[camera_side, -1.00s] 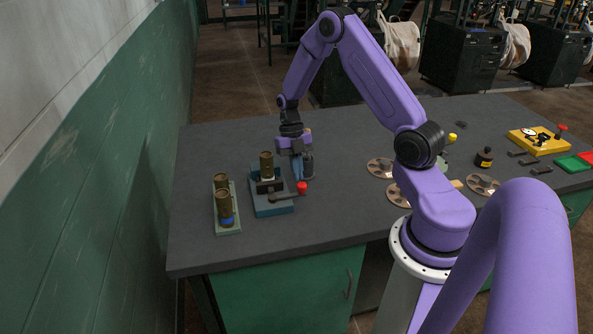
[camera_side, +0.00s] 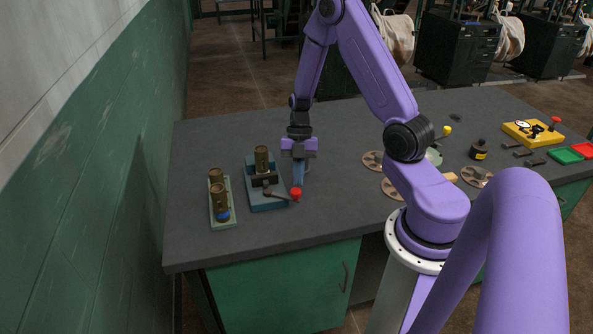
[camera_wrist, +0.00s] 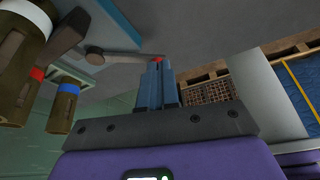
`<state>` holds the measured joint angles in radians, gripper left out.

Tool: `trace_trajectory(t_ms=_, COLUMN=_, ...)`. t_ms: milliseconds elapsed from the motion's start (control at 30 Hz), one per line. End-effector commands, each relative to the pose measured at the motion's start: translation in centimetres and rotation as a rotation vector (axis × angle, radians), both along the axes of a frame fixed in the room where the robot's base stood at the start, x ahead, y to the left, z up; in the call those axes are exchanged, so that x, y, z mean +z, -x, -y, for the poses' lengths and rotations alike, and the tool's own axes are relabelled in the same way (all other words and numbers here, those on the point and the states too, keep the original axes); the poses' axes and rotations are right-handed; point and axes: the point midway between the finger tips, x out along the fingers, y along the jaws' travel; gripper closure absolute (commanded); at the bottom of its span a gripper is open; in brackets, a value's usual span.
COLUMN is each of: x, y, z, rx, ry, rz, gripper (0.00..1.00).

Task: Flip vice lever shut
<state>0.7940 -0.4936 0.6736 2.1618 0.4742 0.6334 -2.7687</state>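The vice has a blue base (camera_side: 268,203) and holds an upright brass cylinder (camera_side: 261,157) in its dark jaws. Its grey lever (camera_side: 279,194) sticks out to the right and ends in a red knob (camera_side: 296,193). My gripper (camera_side: 298,184) points down with its blue fingers right at the knob, on its far side. In the wrist view the fingers (camera_wrist: 157,66) are together, and the red knob (camera_wrist: 157,58) shows just beyond their tips. The lever (camera_wrist: 112,52) runs left from there to the vice. Whether the fingers touch the knob is hard to tell.
A pale green rack (camera_side: 224,224) with two brass cylinders, one banded blue, stands left of the vice. Brown discs (camera_side: 393,188), a black bottle (camera_side: 479,150), a yellow tray (camera_side: 531,135) and green and red trays lie to the right. The bench front is clear.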

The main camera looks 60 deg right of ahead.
Motion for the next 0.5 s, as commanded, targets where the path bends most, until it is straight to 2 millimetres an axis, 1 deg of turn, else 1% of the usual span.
trace_trajectory(t_ms=33, x=0.0, y=0.4, z=-0.3, rx=-0.091, ry=0.001, rz=-0.003, gripper=1.00)
trace_trajectory(t_ms=100, x=-0.1, y=0.6, z=-0.8, rx=-0.191, ry=0.003, rz=-0.005, gripper=1.00)
trace_trajectory(t_ms=133, x=-0.1, y=0.7, z=-1.0, rx=-0.210, ry=0.005, rz=-0.004, gripper=1.00)
trace_trajectory(t_ms=500, x=-0.1, y=1.3, z=-3.9, rx=-0.208, ry=0.004, rz=-0.004, gripper=1.00)
